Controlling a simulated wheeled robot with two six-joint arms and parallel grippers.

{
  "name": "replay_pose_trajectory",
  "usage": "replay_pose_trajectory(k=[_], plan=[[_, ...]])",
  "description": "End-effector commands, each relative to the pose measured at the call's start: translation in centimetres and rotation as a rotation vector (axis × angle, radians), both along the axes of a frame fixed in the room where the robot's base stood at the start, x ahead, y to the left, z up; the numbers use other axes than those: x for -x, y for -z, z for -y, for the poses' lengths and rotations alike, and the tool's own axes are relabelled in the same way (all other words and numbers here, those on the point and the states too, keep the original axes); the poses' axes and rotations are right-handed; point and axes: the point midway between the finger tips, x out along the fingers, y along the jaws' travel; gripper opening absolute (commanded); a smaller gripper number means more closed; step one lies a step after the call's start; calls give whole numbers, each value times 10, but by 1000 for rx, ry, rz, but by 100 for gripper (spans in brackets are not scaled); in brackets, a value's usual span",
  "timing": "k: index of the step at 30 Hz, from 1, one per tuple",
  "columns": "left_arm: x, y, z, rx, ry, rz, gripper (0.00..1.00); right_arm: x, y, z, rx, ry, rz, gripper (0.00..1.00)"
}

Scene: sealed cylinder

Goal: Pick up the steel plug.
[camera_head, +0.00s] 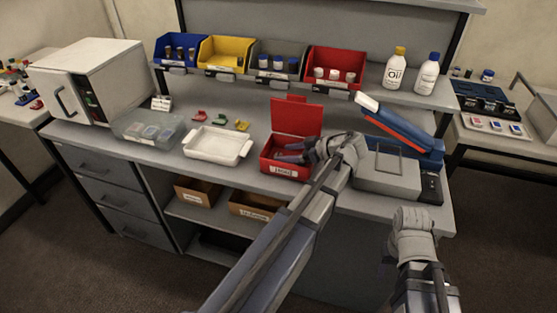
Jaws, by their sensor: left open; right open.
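I cannot make out a steel plug in this view. An open red box (285,172) with a raised lid and a white label stands on the grey workbench (225,168). My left gripper (288,153) is open, with its fingers at the box's opening. The fingers and the box walls hide what lies inside, and I cannot tell whether they touch anything there. My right gripper (411,214) is open, low at the right, in front of the bench's front edge and apart from everything on it.
A white tray (218,144), a clear container (148,128) and small coloured parts (222,119) lie left of the box. A grey device (388,178) and a blue-red machine (400,130) stand close on its right. Bins and bottles (395,68) line the shelf above.

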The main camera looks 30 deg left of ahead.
Motion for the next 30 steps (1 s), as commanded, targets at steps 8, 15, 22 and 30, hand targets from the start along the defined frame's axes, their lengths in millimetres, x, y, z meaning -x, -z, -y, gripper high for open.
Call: replay_pose_trajectory(k=[8,15,22,30], plan=[[1,11,-21,0,0,-1,70,0,11,0,0,0,0,50],[1,11,-20,0,0,-1,56,0,11,0,0,0,0,50],[1,11,-20,0,0,-1,30,0,11,0,0,0,0,50],[1,11,-20,0,0,-1,0,0,11,0,0,0,0,50]])
